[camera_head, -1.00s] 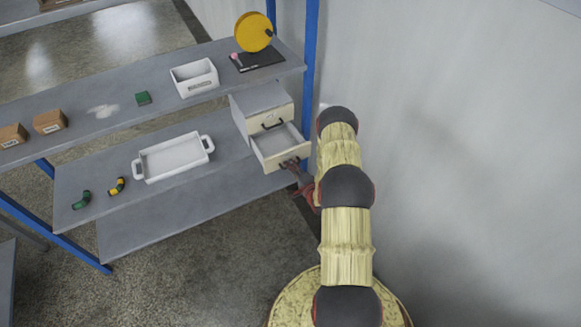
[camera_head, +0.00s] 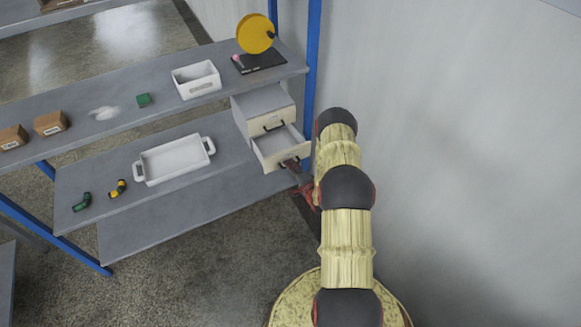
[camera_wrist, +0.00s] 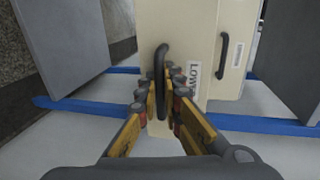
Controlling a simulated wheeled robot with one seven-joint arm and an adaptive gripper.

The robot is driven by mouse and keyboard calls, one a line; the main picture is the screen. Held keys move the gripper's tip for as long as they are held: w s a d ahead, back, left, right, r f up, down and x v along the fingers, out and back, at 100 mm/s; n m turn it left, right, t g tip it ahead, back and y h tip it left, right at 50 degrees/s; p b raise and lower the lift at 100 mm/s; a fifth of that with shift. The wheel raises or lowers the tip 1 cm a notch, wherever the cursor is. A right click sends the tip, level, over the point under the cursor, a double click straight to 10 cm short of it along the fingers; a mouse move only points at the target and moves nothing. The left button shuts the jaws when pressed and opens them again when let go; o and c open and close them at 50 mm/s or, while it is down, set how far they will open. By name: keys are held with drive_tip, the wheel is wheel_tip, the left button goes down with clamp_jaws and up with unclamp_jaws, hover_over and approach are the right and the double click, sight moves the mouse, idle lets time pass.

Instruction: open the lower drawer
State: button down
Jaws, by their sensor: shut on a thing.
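The lower drawer (camera_head: 277,155) is pulled out of the small cream cabinet (camera_head: 262,106) on the shelf, and its empty inside shows in the head view. Its cream front with a "Lower" label (camera_wrist: 195,82) fills the middle of the wrist view. My gripper (camera_head: 291,164) is at this front. In the wrist view my gripper (camera_wrist: 161,104) has its fingers on both sides of the dark drawer handle (camera_wrist: 161,62), shut on its lower part. The upper drawer, with its dark handle (camera_wrist: 222,55), is closed.
A white tray (camera_head: 143,174) and two small elbow fittings lie on the lower shelf left of the cabinet. A white bin (camera_head: 178,89) and a yellow disc (camera_head: 255,33) stand on the upper shelf. A blue post (camera_head: 312,60) and the wall are close on the right.

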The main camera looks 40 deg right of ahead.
drive_tip(key=c, duration=2.3)
unclamp_jaws()
drive_tip(key=shift+f, duration=0.1)
drive_tip(key=v, duration=1.2)
